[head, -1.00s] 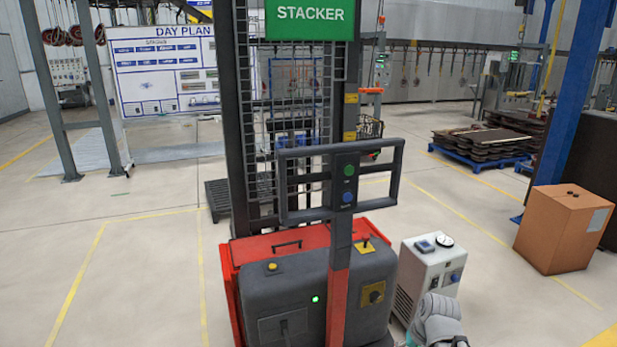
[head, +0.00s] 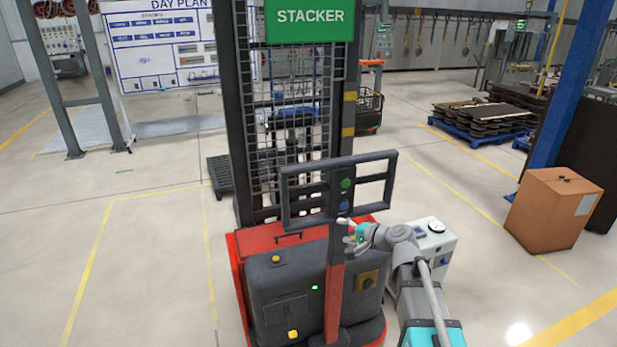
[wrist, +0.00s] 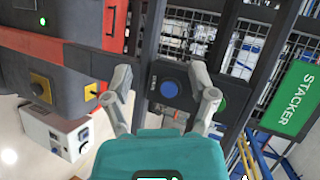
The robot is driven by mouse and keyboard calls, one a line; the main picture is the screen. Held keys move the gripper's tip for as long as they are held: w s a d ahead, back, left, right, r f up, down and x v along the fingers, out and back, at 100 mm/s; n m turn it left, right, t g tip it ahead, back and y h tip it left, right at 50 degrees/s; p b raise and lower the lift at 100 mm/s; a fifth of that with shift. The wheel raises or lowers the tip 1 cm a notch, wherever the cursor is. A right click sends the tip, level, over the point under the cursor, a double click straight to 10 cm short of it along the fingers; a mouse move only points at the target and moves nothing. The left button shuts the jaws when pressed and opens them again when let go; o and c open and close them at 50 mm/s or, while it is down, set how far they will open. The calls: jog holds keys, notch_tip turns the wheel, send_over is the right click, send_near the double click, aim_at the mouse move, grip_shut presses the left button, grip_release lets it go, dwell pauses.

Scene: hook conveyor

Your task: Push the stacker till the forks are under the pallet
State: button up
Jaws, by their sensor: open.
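The red and grey stacker (head: 275,285) stands upright in front of me, with a dark mast, a mesh guard and a green STACKER sign (head: 310,16). Its dark handle frame (head: 287,190) carries a panel with a green and a blue button. My gripper (head: 350,232) is open at the handle post, just below the blue button. In the wrist view its open fingers (wrist: 160,82) lie either side of the panel with the blue button (wrist: 169,88); I cannot tell whether they touch it. A dark pallet (head: 219,175) lies on the floor beyond the stacker, partly hidden by the mast. The forks are hidden.
A white equipment box (head: 435,240) stands right of the stacker, behind my arm. A cardboard box (head: 552,212) stands farther right by a blue post. A blue pallet with stacked boards (head: 480,125) is at the back right. Floor with yellow lines (head: 92,265) is clear at left.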

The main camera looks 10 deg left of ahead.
aim_at(312, 191)
jog(key=w+a+r+m+t+y+p, duration=0.1)
jog(key=w+a+r+m+p, duration=0.1)
jog(key=r, duration=0.5)
jog(key=shift+w+r+m+t+p, duration=0.3)
jog(key=shift+w+r+t+p, duration=0.1)
jog(key=shift+w+p, duration=0.1)
jog(key=shift+w+a+f, duration=0.1)
jog(key=shift+a, duration=0.1)
jog(key=b+x, duration=0.2)
jog(key=x, duration=1.1)
jog(key=shift+w+a+b, duration=0.15)
jog(key=shift+a+b, duration=0.05)
jog(key=shift+b, duration=0.1)
grip_shut()
